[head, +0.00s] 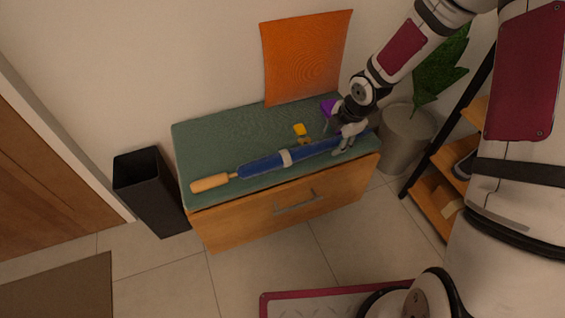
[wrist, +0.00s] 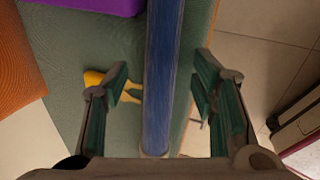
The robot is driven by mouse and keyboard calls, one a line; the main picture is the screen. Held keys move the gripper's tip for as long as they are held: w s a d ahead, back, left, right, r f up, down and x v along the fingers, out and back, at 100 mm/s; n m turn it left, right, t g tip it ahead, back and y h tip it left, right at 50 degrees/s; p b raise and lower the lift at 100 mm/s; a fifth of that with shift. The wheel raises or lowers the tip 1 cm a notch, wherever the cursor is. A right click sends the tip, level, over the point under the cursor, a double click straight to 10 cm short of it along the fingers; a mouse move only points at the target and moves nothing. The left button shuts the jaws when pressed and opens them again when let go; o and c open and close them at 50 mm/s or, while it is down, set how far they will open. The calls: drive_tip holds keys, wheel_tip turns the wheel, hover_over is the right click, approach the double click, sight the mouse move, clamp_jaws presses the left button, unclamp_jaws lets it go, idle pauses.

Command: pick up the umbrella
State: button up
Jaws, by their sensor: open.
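A blue folded umbrella (head: 260,165) with a wooden handle and a light band lies along the green cushioned top of a bench (head: 225,137). Its handle points to the left in the head view. My gripper (head: 346,146) is over the umbrella's right part. In the wrist view the umbrella (wrist: 163,75) runs between the two spread fingers of my gripper (wrist: 160,105), with a gap on each side. The fingers are open and hold nothing. The umbrella's right end is partly hidden by my gripper in the head view.
A yellow object (head: 300,130) and a purple object (head: 327,107) lie on the bench near the umbrella. A black bin (head: 150,190) stands left, a potted plant (head: 440,70) right, beside a wooden shelf (head: 430,195).

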drive_tip(key=shift+b+x, duration=0.3)
drive_tip(key=shift+x, duration=0.65)
clamp_jaws()
drive_tip(key=shift+r, duration=0.1)
drive_tip(key=shift+r, duration=0.15)
